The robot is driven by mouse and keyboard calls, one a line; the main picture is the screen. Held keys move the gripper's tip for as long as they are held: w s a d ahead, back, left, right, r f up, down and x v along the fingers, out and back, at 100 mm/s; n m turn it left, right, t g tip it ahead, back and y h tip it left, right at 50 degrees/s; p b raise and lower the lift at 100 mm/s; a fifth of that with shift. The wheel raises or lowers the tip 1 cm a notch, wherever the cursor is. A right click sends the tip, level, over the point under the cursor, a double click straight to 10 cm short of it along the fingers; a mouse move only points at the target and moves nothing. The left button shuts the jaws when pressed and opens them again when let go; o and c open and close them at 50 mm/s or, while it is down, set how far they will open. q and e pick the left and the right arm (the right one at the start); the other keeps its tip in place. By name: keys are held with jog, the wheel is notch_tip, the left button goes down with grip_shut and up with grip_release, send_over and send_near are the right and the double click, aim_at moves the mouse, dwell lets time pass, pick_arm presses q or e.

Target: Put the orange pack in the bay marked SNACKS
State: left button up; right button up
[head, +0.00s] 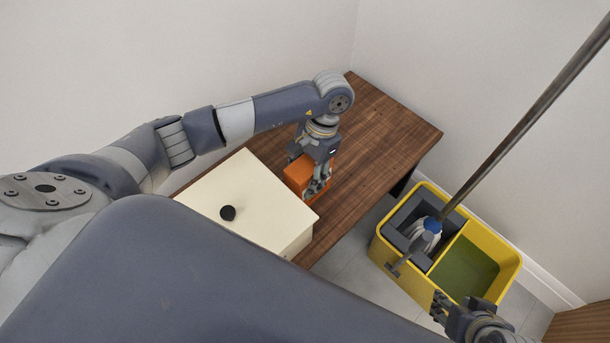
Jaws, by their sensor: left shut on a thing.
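The orange pack (297,174) is a small orange block at the right side of a cream box, over the wooden table top. My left gripper (316,188) points down and is shut on the orange pack; its fingers cover the pack's right side. I cannot tell whether the pack touches the table. My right gripper (438,307) is at the lower right, in front of the yellow bucket and apart from the pack; its finger opening is too small to judge. No SNACKS marking is readable in this view.
The table's far right part is clear. A yellow mop bucket (505,262) stands on the floor at right, with a long mop handle (525,125) rising from it. Walls close off the back.

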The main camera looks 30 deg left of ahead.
pick_arm(q)
jog(key=o, duration=1.2)
